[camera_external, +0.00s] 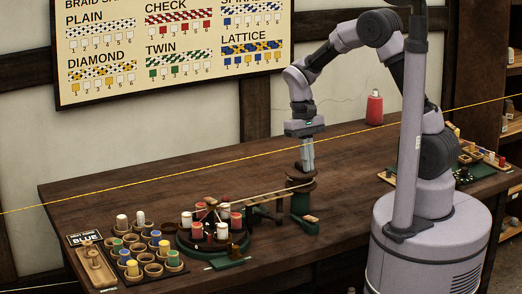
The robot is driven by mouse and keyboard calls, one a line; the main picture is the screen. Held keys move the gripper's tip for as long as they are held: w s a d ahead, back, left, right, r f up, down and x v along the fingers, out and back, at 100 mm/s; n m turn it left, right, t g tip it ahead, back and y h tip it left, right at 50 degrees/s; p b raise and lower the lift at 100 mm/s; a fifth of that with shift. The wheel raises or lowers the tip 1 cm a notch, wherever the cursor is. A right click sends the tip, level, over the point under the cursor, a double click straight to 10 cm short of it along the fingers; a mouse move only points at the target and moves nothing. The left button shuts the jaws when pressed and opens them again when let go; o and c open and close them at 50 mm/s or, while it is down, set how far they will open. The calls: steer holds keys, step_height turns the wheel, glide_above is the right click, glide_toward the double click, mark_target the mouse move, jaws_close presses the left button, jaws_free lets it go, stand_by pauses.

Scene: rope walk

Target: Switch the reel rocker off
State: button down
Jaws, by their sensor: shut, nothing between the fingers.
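The take-up reel (299,184) is a dark round drum on a green stand (300,203), right of the middle of the bench. A pale cord runs to it from the left. A small tan piece (308,218) lies at the foot of the stand; it may be the reel rocker, but it is too small to tell its position. My gripper (308,169) points straight down with its fingers shut and empty. Its tips are at or just above the reel's top in the picture; I cannot tell whether they touch. They hide part of the reel.
A braiding carousel (186,244) with red and white bobbins stands left of the reel. Several cups with coloured bobbins (133,268) are at the front left. A red bottle-like spool (374,107) stands at the back. A yellow rope (150,175) crosses the view. The bench's back left is clear.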

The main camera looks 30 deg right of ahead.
mark_target(313, 217)
steer(key=b+x, duration=0.6)
steer(key=x, duration=0.7)
steer(key=shift+s+f+b, duration=0.1)
steer(key=shift+f+b, duration=0.2)
steer(key=shift+f, duration=0.05)
steer(key=shift+s+f, duration=0.2)
steer(key=shift+s+d+f, duration=0.1)
steer(key=shift+s+f, duration=0.15)
steer(key=shift+s, duration=0.1)
steer(key=shift+w, duration=0.75)
